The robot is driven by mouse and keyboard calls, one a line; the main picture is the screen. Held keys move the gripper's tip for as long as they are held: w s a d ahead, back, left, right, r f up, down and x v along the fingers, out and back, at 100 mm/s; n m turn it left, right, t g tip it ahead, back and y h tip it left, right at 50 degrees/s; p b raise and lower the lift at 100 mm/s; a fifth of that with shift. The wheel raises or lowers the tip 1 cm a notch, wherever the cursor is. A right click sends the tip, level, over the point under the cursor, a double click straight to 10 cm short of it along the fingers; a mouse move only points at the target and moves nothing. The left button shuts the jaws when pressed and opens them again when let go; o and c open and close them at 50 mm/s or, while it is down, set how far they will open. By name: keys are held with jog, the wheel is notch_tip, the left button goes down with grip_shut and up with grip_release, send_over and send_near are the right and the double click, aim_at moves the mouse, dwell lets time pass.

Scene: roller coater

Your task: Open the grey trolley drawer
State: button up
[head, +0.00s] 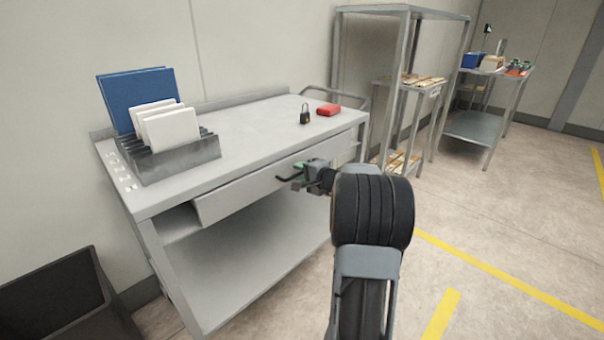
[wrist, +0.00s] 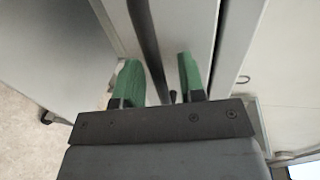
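The grey trolley (head: 255,131) stands against the wall. Its drawer front (head: 237,193) runs along the front edge under the top; I cannot tell whether it is slightly out. The drawer's dark bar handle (wrist: 146,38) runs between my gripper's green fingertips in the wrist view, with gaps visible beside it. My gripper (wrist: 160,80) is open, with the handle between its fingers. In the head view my gripper (head: 297,175) is at the drawer front, and my wrist hides part of that front.
A dark bin (head: 60,300) is at lower left. Shelving (head: 402,100) stands at right. The floor at right is clear.

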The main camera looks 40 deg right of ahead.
grip_shut()
jog(key=shift+s, duration=0.15)
dwell(0.4)
